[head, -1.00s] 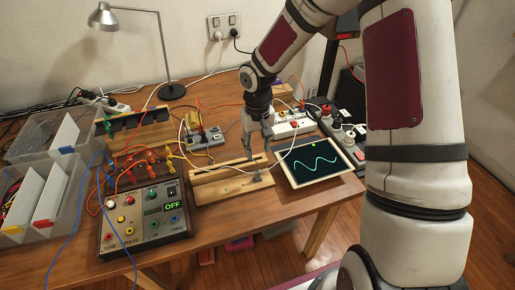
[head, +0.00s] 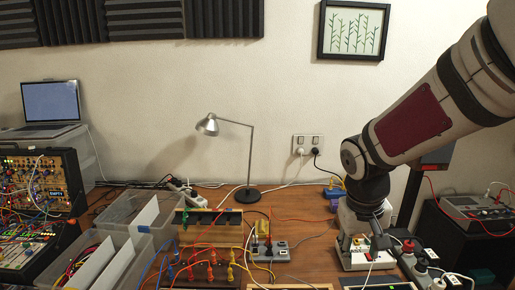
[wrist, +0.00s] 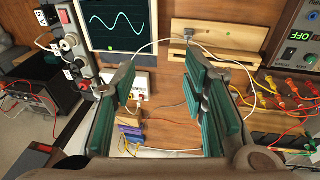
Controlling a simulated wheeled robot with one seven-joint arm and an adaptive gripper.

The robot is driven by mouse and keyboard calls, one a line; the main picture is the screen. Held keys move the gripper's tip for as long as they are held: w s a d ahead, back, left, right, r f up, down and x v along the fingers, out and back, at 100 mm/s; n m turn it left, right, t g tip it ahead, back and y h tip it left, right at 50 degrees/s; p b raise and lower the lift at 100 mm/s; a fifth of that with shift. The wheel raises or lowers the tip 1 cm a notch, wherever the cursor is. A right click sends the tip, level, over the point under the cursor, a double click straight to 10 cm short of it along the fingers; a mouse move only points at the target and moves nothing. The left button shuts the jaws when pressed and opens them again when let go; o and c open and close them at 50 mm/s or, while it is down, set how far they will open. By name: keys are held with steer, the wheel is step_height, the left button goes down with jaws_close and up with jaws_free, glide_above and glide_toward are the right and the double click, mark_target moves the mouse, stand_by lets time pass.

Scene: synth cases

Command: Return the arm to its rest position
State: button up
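My arm comes in from the upper right in the head view and hangs down over the back right of the workbench. My gripper (wrist: 158,85) is open in the wrist view, its two green-padded fingers apart with nothing between the pads.
A screen with a green wave (wrist: 118,22) and a wooden rack (wrist: 218,36) lie near the gripper. A desk lamp (head: 207,126), clear bins (head: 118,262) and a synth case (head: 36,190) stand further left.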

steer(key=s+a+r+t+y, duration=0.1)
steer(key=s+r, duration=0.4)
steer(key=s, duration=0.4)
steer(key=s+a+r+t+y, duration=0.1)
steer(key=s+r+t, duration=0.1)
steer(key=s+r, duration=0.3)
steer(key=s, duration=0.4)
steer(key=shift+r, duration=0.15)
steer(key=shift+w, duration=0.1)
